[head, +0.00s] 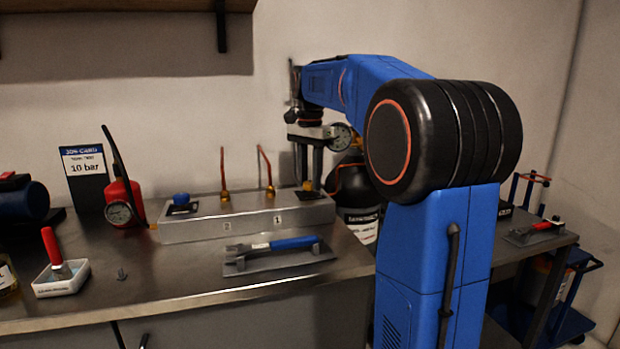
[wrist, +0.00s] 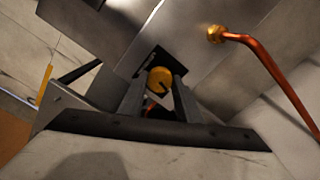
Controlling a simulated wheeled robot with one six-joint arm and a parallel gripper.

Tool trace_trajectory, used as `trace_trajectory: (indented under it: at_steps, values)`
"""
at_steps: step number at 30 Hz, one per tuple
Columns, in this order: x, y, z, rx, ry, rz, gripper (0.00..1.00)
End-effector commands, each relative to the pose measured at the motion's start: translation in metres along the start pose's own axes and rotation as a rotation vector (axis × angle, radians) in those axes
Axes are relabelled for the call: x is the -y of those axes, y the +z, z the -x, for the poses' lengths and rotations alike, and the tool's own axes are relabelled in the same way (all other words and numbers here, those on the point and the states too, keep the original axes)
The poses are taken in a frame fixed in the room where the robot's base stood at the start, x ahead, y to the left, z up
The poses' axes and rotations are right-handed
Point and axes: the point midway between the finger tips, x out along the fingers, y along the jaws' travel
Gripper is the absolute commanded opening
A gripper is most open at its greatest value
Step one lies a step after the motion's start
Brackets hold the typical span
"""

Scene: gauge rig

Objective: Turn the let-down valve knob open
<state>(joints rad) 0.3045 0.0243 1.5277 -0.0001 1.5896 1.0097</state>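A round yellow knob (wrist: 159,80) with a dark mark on its face sits on a black square plate in the wrist view. The plate is on the grey metal manifold block (head: 240,226). My gripper (head: 310,182) points down over the block's right end in the head view. In the wrist view its two fingers (wrist: 160,82) stand apart, one on each side of the yellow knob, with slight gaps seeming to show. A blue knob (head: 181,199) sits at the block's left end.
Two copper pipes (head: 265,170) rise from the block. A round gauge (head: 339,137) is behind my gripper, near a black cylinder (head: 352,190). A blue-handled wrench (head: 285,244) lies in front. A red pump with a gauge (head: 120,205) and a "10 bar" card (head: 84,165) stand left.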

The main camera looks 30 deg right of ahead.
Motion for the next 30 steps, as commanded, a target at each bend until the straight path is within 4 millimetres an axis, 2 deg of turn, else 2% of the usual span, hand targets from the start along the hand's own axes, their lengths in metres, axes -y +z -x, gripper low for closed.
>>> trace_trajectory:
  at_steps: [5,15,25,26,27,28,30]
  values:
    - [0.0001,0.0000,0.0002,0.000,0.000,0.041,0.08]
    - [0.0001,-0.0001,0.0003,0.000,0.000,0.248,0.09]
    - [0.0001,0.0000,0.0004,0.000,-0.001,0.266,0.08]
    - [0.0001,0.0000,0.0004,0.000,-0.001,0.265,0.33]
    - [0.0001,0.0000,0.0004,0.000,-0.001,0.265,0.43]
    - [0.0001,0.0000,0.0004,0.000,-0.001,0.265,0.50]
    - [0.0001,0.0000,0.0004,0.000,0.000,0.265,0.50]
